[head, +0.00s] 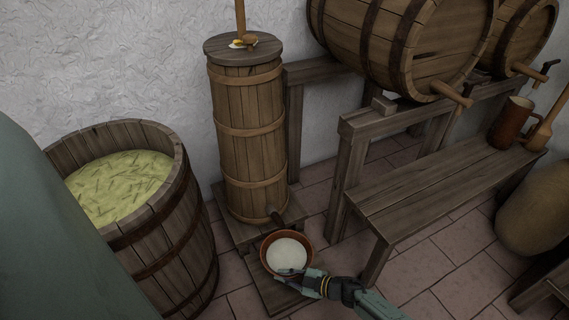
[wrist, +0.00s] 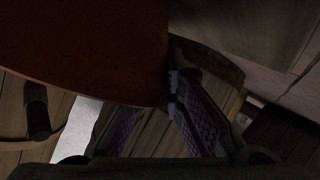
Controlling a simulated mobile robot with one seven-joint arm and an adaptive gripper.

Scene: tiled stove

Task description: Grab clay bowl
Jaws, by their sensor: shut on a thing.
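The clay bowl (head: 264,252) is reddish brown with a white content inside. In the head view it is at the lower middle, upright, by the foot of a tall wooden churn (head: 250,145) and close to its spout. My gripper (head: 290,273) is at the bowl's front rim, shut on it. In the wrist view the bowl's dark red side (wrist: 85,45) fills the upper left, and my gripper (wrist: 172,95) has its fingers at the bowl's edge. The wrist view is dark, and the exact contact is hard to see.
A wooden tub (head: 165,235) of greenish content stands at left. A low bench (head: 430,190) is at right, with a mug (head: 511,122) on it. Barrels (head: 395,45) rest on a rack behind. A wooden step (head: 275,296) lies under the bowl. Tiled floor is free between bench and step.

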